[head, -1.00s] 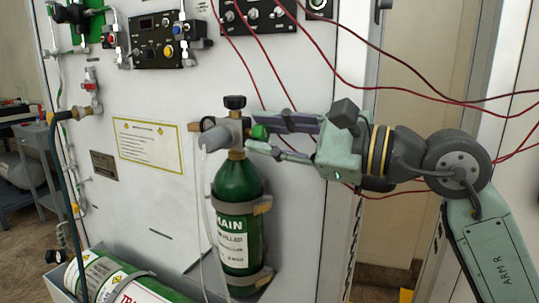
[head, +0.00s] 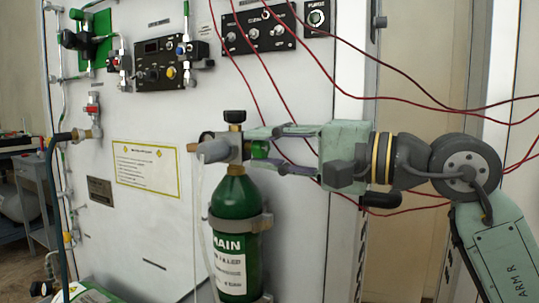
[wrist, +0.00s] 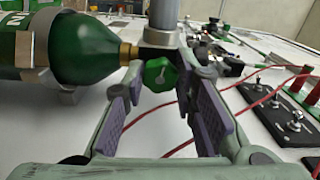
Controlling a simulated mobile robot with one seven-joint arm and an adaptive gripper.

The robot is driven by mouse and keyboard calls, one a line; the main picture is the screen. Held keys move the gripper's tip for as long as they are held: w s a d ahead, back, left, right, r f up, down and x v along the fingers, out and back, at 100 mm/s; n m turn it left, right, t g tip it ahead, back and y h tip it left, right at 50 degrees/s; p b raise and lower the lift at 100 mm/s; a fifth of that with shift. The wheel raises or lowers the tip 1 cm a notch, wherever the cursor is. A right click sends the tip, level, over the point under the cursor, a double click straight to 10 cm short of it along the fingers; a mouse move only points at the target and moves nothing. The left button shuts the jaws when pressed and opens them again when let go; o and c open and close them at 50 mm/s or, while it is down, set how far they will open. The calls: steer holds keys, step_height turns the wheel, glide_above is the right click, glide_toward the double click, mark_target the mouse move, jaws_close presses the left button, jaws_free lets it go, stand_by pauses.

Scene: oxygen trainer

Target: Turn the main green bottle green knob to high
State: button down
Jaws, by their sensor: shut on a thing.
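The main green bottle (head: 235,197) stands upright against the white panel, held by grey bands. On top is a grey metal valve block (head: 222,149) with a black knob (head: 235,116) above it. The green knob (head: 260,150) sticks out on the valve's right side. My gripper (head: 257,149) reaches in from the right and is shut on the green knob, one finger above it and one below in the head view. In the wrist view the green knob (wrist: 160,75) sits between the purple-padded fingers, and the bottle (wrist: 90,46) lies to the left. The knob's setting cannot be read.
Red cables (head: 420,97) hang across the panel, behind and above my arm. Black control panels (head: 162,64) with knobs sit higher up. A notice sheet (head: 146,163) is left of the bottle. A pale tube hangs beside the bottle. A second cylinder (head: 82,295) shows at the bottom left.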

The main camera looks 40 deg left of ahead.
steer(key=shift+n, duration=0.9)
steer(key=c, duration=1.3)
jaws_free()
steer(key=v, duration=1.2)
